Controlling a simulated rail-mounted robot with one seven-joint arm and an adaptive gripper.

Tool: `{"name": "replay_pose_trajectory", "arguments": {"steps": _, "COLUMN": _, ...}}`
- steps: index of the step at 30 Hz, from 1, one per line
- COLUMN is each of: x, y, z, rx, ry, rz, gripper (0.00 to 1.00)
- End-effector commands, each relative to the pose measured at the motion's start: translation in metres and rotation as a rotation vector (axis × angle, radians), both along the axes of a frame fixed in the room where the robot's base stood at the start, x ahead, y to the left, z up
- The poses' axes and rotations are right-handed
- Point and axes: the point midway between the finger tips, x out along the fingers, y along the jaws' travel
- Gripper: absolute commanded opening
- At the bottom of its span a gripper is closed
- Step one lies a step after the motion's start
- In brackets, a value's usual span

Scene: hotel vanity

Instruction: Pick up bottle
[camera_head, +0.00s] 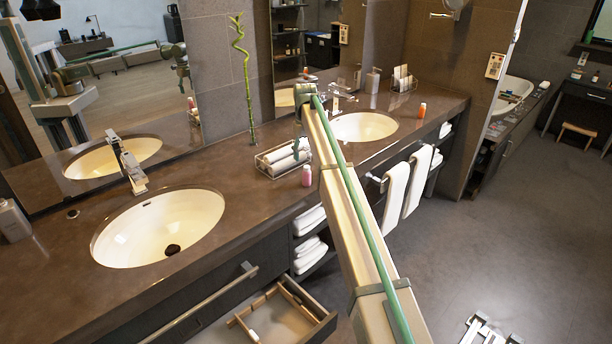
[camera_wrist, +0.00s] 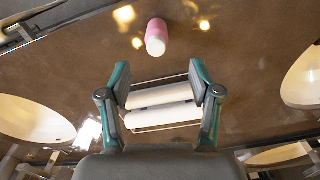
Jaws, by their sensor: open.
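A small pink bottle (camera_head: 306,176) with a pale cap stands near the counter's front edge, just right of the towel tray. In the wrist view the pink bottle (camera_wrist: 156,38) is beyond my fingertips, near the top centre, with clear counter around it. My gripper (camera_wrist: 159,78) is open and empty, its two fingers apart over the rolled towels; it does not touch the bottle. In the head view the end of my arm is above the counter, and the fingers are hard to make out. An orange bottle (camera_head: 422,110) with a white cap stands beyond the far basin.
A wire tray (camera_head: 262,166) of rolled white towels (camera_head: 285,157) sits beside the pink bottle. A near basin (camera_head: 160,228) and a far basin (camera_head: 364,126) flank it. A bamboo stalk (camera_head: 246,85) stands by the mirror. A drawer (camera_head: 282,318) is open below the counter.

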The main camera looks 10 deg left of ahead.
Motion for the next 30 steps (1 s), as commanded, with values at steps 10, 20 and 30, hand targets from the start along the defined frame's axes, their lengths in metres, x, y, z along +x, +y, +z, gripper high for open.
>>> {"name": "replay_pose_trajectory", "arguments": {"steps": 10, "x": 0.0, "y": -0.001, "z": -0.04, "rx": 0.0, "ry": 0.0, "rz": -0.002, "gripper": 0.63}}
{"name": "replay_pose_trajectory", "arguments": {"steps": 20, "x": -0.002, "y": -0.004, "z": -0.07, "rx": 0.0, "ry": 0.002, "rz": -0.002, "gripper": 0.63}}
{"name": "replay_pose_trajectory", "arguments": {"steps": 30, "x": -0.001, "y": -0.004, "z": -0.093, "rx": 0.001, "ry": -0.001, "rz": -0.002, "gripper": 0.63}}
